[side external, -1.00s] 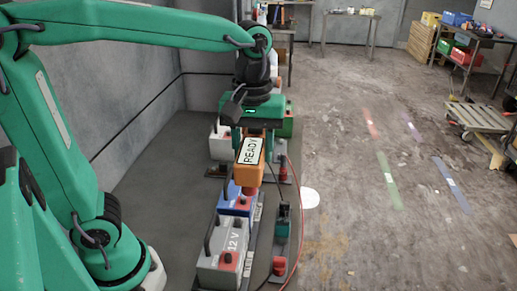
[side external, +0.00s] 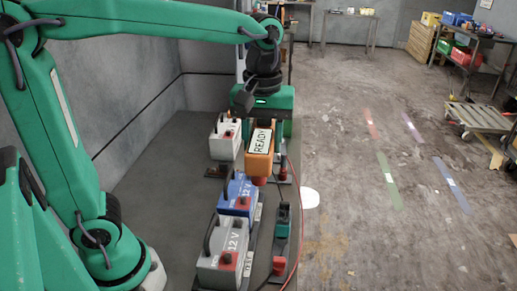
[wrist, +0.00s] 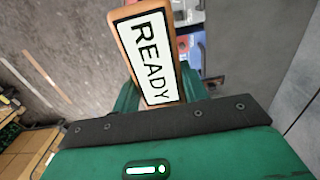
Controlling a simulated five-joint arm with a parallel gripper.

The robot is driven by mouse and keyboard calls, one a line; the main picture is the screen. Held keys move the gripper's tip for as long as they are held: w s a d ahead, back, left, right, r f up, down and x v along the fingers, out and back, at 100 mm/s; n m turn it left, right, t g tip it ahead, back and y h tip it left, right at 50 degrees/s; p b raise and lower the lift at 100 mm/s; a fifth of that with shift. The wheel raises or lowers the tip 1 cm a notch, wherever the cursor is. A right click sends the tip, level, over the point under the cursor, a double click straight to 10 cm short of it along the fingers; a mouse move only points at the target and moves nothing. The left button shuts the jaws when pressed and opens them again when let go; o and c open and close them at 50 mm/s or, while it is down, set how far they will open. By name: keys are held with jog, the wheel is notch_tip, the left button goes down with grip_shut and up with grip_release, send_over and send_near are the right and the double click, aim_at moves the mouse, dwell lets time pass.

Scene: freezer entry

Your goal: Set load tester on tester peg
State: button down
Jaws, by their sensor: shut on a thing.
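The load tester (side external: 261,165) is an orange box with a white READY label. My gripper (side external: 262,126) is shut on its upper end and holds it up, slightly tilted, beyond the blue battery in the side view. A red part shows at its lower end. The tester also fills the top middle of the wrist view (wrist: 124,45), with my gripper (wrist: 160,100) around its near end; the fingertips are hidden. I cannot pick out the tester peg with certainty. A small red upright part (side external: 282,173) stands just right of the tester.
A blue battery (side external: 237,197), a grey 12 V battery (side external: 220,263) and a white battery (side external: 225,143) stand in a row. A teal and black device (side external: 282,226) lies right of them, with a red cable (side external: 299,205) beside it.

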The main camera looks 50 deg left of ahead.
jog(key=w+a+f, duration=0.2)
jog(key=w+a, duration=0.3)
jog(key=w, duration=0.5)
jog(key=w+a+f, duration=0.1)
jog(key=w+a, duration=0.4)
jog(key=w, duration=0.6)
jog(key=w+a+f, duration=0.4)
jog(key=a+f, duration=0.3)
jog(key=a, duration=0.2)
jog(key=w+a+f, duration=0.5)
jog(key=a+f, duration=0.2)
jog(key=a, duration=0.2)
jog(key=shift+w+a, duration=0.15)
jog(key=shift+w, duration=0.15)
jog(key=shift+f, duration=0.2)
jog(key=shift+f, duration=1.8)
jog(key=shift+f, duration=1.4)
jog(key=c, duration=0.7)
grip_release()
